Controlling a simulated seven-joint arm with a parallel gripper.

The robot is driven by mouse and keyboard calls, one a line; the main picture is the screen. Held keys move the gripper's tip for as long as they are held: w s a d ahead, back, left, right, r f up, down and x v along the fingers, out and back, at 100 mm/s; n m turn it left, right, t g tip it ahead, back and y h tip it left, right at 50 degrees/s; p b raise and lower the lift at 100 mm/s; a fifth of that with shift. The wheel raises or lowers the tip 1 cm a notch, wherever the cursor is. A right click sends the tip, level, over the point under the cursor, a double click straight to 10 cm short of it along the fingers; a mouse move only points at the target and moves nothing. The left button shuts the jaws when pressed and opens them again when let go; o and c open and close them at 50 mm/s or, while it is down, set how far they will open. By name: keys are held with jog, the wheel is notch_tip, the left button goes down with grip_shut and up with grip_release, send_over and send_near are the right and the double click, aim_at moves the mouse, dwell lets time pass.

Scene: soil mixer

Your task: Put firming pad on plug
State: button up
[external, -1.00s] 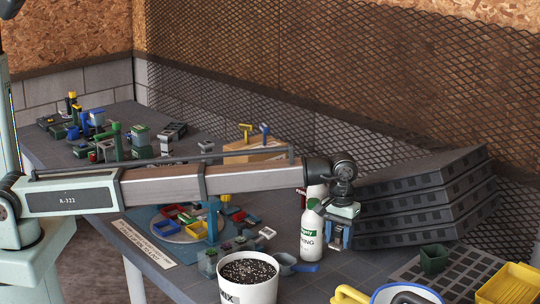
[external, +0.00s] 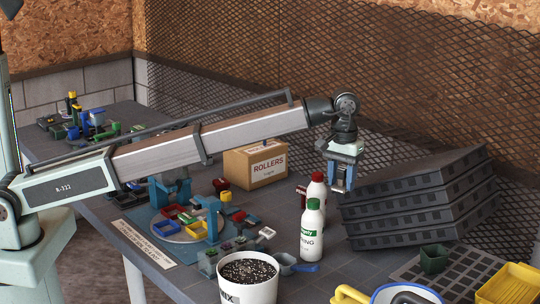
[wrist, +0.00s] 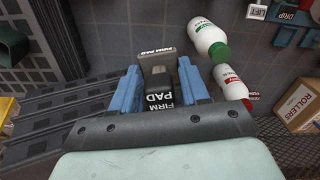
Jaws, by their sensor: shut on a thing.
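The firming pad (wrist: 157,80) is a dark block with white "FIRM PAD" lettering and a lighter grey far end. My gripper (wrist: 158,85) is shut on it, with one blue finger on each side. In the external view my gripper (external: 341,185) points down in the air, just left of the stacked black trays and above the bottles; the pad is hard to make out there. A small grey cell block (external: 212,261) stands behind the soil bucket, left of and lower than my gripper. I cannot tell for sure which thing is the plug.
Black trays (external: 415,200) are stacked at right. A soil bucket (external: 248,279), a round turntable (external: 188,228) with coloured bins and a "ROLLERS" box (external: 256,166) are to the left.

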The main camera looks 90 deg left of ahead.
jog(key=s+a+n, duration=0.2)
jog(key=s+a, duration=0.1)
jog(key=a, duration=0.5)
jog(key=s+a+n, duration=0.1)
jog(key=s+a, duration=0.2)
jog(key=a, duration=0.4)
jog(key=n, duration=1.2)
send_over(221, 180)
jog(key=shift+d+f, duration=0.15)
jog(key=shift+f, duration=10.5)
jog(key=o, duration=1.1)
jog(key=shift+f, duration=0.1)
jog(key=shift+c, duration=0.2)
